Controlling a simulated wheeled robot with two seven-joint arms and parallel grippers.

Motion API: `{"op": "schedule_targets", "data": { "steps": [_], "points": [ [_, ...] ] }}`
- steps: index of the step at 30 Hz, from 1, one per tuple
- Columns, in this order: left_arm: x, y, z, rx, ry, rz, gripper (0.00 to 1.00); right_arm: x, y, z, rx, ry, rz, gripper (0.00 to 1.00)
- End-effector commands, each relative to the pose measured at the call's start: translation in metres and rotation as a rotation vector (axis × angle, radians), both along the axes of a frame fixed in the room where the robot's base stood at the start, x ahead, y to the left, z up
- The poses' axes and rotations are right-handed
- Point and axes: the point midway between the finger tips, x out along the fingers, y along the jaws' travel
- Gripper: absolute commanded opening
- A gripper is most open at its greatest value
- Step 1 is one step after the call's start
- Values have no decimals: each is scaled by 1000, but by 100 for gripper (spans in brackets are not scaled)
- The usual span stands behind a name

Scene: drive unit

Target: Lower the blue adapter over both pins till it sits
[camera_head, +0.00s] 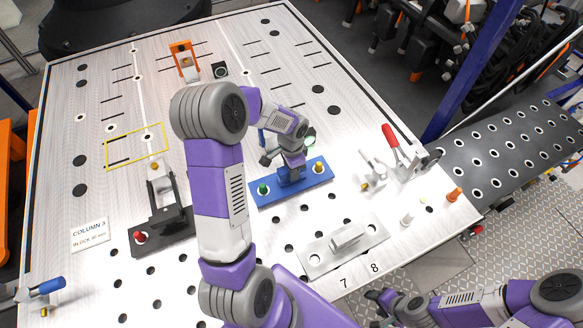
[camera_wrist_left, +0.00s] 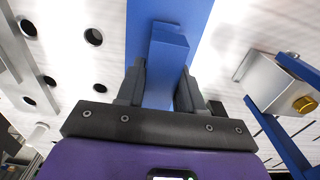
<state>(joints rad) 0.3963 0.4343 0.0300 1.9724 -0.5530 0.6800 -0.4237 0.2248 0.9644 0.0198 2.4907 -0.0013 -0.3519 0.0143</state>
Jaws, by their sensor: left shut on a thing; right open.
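The blue adapter (camera_head: 262,200) is a flat bar near the middle of the table. A green pin top (camera_head: 263,189) shows at its left end and a yellow one (camera_head: 318,167) at its right end. I cannot tell whether the adapter rests on the table or hangs slightly above it. My left gripper (camera_head: 291,174) is shut on its upright blue block, which shows between the fingers in the left wrist view (camera_wrist_left: 168,55). That view hides both pins. My right gripper (camera_head: 380,300) is open and empty off the table's front edge, at lower right.
A black fixture (camera_head: 165,215) stands left of the adapter. A red-handled clamp (camera_head: 393,140) is to the right. A grey plate with a handle (camera_head: 345,247) lies in front. An orange bracket (camera_head: 184,62) stands at the back. The yellow-outlined area (camera_head: 137,147) is bare.

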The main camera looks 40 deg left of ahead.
Motion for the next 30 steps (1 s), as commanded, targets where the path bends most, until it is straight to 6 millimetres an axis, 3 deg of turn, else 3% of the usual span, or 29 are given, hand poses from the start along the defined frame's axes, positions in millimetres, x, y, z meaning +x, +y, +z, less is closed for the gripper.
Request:
{"op": "schedule_targets", "data": {
  "steps": [12, 13, 18, 26, 30],
  "points": [
    [1, 0, 1, 1, -5, 0, 0, 0, 0, 0, 0, 0, 0, 55],
    [1, 0, 1, 1, -5, 0, 41, 0, 0, 0, 0, 0, 0, 55],
    [1, 0, 1, 1, -3, 0, 66, 0, 0, 0, 0, 0, 0, 55],
    [-1, 0, -1, -1, 3, 1, 66, 0, 0, 0, 0, 0, 0, 55],
    [0, 1, 10, 1, -2, 2, 66, 0, 0, -1, 0, 0, 0, 55]
  ]
}}
